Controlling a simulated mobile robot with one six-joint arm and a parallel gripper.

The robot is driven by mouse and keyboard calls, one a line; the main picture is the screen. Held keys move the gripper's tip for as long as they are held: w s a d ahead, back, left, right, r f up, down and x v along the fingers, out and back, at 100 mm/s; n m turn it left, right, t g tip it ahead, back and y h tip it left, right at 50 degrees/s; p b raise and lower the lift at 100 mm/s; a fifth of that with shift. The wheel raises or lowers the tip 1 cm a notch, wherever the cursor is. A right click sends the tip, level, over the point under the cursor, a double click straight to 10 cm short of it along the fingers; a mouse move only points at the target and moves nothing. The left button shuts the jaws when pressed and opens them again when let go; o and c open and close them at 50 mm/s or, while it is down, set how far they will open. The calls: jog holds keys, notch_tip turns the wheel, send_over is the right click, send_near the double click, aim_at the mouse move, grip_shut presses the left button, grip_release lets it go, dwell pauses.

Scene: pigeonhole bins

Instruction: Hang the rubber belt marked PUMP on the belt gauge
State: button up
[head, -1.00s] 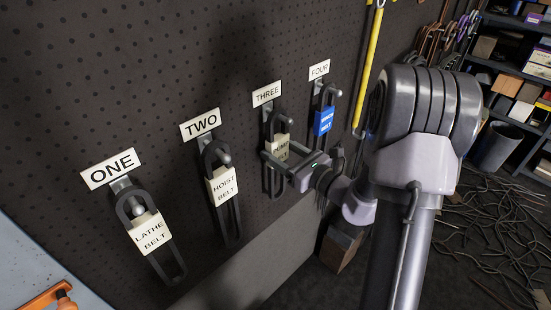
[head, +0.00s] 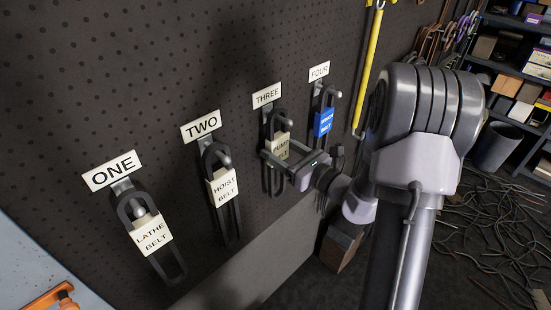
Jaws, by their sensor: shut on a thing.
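The PUMP belt (head: 268,183) is a dark loop with a cream tag (head: 279,146). It is at the peg under the THREE label. My gripper (head: 276,160) is at this belt, just below the middle of the tag, and is shut on it. The fingers hide part of the belt and the tag's lower edge. The peg end (head: 284,122) shows above the tag, with the belt's upper loop around or beside it. I cannot make out a belt gauge in this view.
The LATHE belt (head: 172,262), HOIST belt (head: 233,222) and a blue-tagged belt (head: 323,123) hang under ONE, TWO and FOUR on the pegboard (head: 130,75). A yellow bar (head: 368,65) hangs right of FOUR. An orange object (head: 50,298) is at lower left.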

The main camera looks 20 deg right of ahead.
jog(key=b+v, duration=0.2)
jog(key=v, duration=0.8)
jog(key=shift+s+b, duration=0.25)
jog(key=shift+b, duration=0.1)
dwell(0.4)
jog(key=shift+d+r, duration=0.1)
